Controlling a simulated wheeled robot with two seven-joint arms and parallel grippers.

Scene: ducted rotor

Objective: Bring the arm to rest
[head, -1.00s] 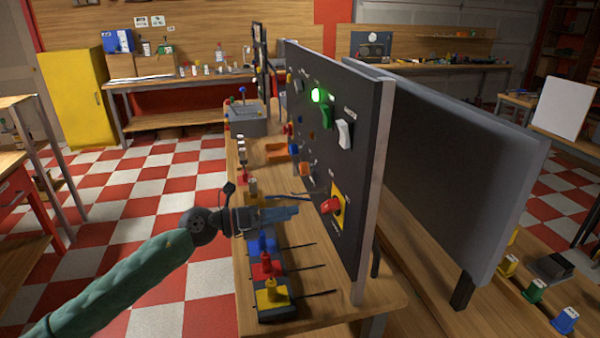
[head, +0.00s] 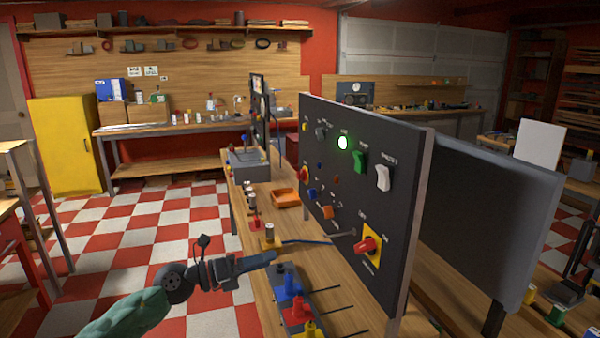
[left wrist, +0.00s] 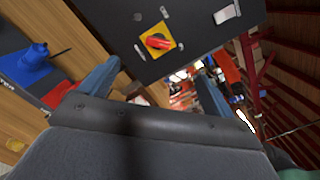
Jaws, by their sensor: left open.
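My left arm (head: 130,315) in green sleeve reaches in from the lower left of the head view. Its gripper (head: 262,260) hangs over the left edge of the wooden bench, left of the black control panel (head: 335,225). In the left wrist view the two blue fingers (left wrist: 158,88) stand wide apart with nothing between them. My right gripper is not in view.
Blue (head: 288,284), red (head: 297,312) and yellow (head: 309,330) levers stand on the bench just below the gripper. An orange tray (head: 286,197) lies further back. A dark second panel (head: 470,215) stands to the right. The checkered floor (head: 130,235) on the left is clear.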

